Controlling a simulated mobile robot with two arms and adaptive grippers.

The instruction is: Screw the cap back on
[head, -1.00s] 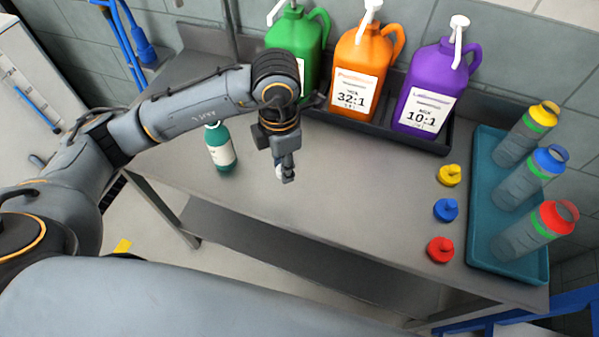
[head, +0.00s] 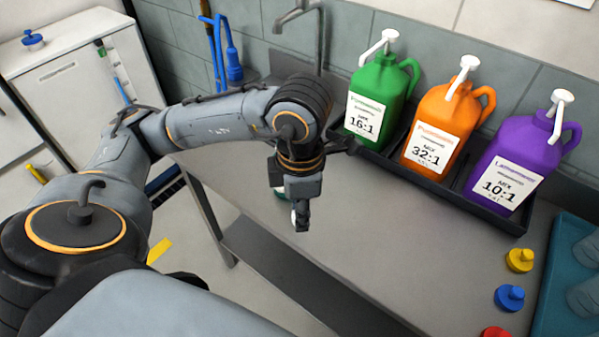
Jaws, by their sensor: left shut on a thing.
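My left gripper (head: 301,226) points down over the left part of the grey steel table (head: 350,262). It is shut on a small white thing (head: 293,217), which looks like a cap and is mostly covered by the fingers. I cannot tell whether the white thing touches the bottle. My right gripper is out of view.
Green (head: 376,97), orange (head: 441,122) and purple (head: 513,163) pump jugs stand in a black tray along the wall. Yellow (head: 519,260), blue (head: 509,297) and red (head: 495,333) caps lie at the right, beside a teal tray (head: 553,298). The table's middle is clear.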

